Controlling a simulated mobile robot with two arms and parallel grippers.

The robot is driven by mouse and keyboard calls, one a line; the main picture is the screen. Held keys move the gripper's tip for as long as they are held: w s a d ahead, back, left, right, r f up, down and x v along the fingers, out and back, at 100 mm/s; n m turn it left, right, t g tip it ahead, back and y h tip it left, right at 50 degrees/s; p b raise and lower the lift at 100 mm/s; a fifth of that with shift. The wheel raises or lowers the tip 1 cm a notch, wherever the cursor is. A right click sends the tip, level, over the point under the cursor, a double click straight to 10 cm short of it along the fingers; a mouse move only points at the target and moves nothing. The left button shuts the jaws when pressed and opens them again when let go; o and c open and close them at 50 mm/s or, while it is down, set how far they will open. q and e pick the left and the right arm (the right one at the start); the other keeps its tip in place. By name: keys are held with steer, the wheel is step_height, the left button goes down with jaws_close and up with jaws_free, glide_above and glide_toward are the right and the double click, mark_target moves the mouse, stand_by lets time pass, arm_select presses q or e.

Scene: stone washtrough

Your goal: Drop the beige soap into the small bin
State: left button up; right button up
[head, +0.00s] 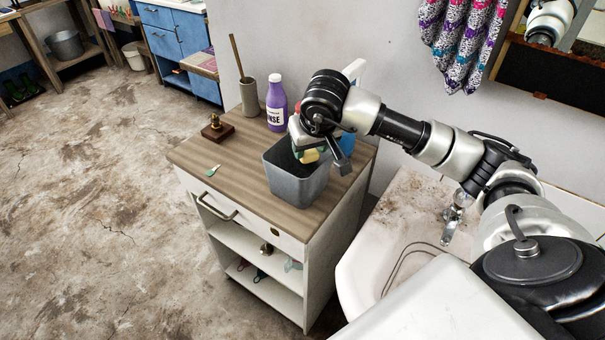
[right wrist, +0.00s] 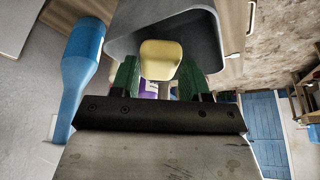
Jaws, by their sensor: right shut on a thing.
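The beige soap (head: 311,156) shows as a small yellowish block at my right gripper (head: 304,154) in the head view. My right gripper is shut on it and holds it over the open top of the small grey bin (head: 290,188). In the right wrist view the soap (right wrist: 160,58) sits between the green fingertips (right wrist: 159,80), with the bin (right wrist: 206,28) around and behind it. The bin stands upright on the wooden top of a white cabinet (head: 230,172). My wrist hides part of the bin's back rim. My left gripper is not in view.
A purple bottle (head: 277,108), a blue bottle (head: 346,142) and a grey holder with a stick (head: 249,95) stand behind the bin. The stone trough (head: 405,215) is at right.

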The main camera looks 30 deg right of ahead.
steer(key=o, duration=1.3)
steer(key=b+v, duration=0.1)
steer(key=v, duration=1)
steer(key=shift+f, duration=0.15)
